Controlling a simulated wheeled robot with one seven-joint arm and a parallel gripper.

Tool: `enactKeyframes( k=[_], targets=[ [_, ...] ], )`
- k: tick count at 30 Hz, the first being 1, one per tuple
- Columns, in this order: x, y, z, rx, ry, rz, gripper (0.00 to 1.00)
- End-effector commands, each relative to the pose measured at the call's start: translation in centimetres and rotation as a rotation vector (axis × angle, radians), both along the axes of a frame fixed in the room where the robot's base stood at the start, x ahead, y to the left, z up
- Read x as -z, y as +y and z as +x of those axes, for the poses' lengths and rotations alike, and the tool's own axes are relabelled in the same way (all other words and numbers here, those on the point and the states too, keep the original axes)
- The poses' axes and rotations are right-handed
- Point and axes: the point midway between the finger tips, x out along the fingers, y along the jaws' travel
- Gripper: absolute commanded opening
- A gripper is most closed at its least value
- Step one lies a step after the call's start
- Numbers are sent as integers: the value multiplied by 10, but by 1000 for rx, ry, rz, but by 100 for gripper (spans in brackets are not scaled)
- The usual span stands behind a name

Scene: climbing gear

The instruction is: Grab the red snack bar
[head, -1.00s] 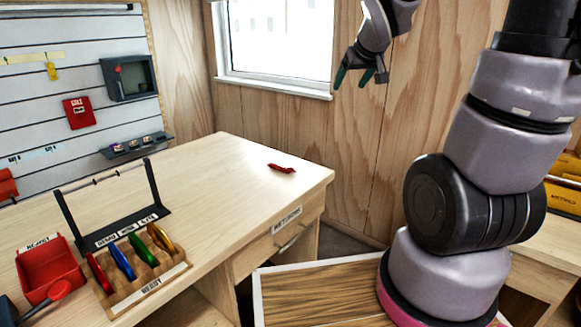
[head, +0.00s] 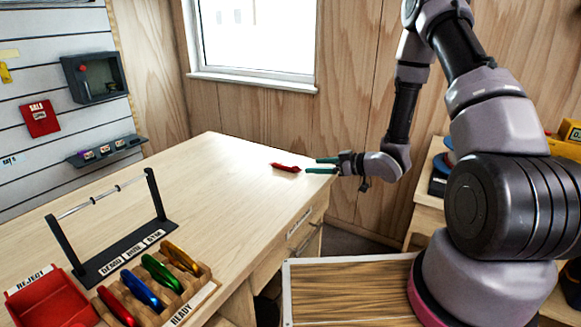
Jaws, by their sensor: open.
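The red snack bar (head: 285,168) lies alone on the wooden workbench (head: 225,190), near its right edge in the head view. My gripper (head: 319,166) is level and points left toward the bar. Its two green-tipped fingers are apart, and nothing shows between them. In the picture the fingertips are a short way right of the bar's right end. I cannot tell their exact height above the bench top.
A black stand with a bar (head: 108,198), a wooden rack of coloured carabiners (head: 190,292) and a red reject bin (head: 45,300) occupy the bench's near left. The bench around the snack bar is clear. A window (head: 255,40) is behind.

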Motion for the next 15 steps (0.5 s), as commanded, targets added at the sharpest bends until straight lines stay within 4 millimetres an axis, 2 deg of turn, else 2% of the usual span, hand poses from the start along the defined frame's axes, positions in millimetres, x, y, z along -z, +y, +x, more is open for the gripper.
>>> enactKeyframes(
  k=[9,15],
  targets=[
    [14,37,20,-13,-4,8,78],
    [18,49,28,-11,-3,9,78]
  ],
)
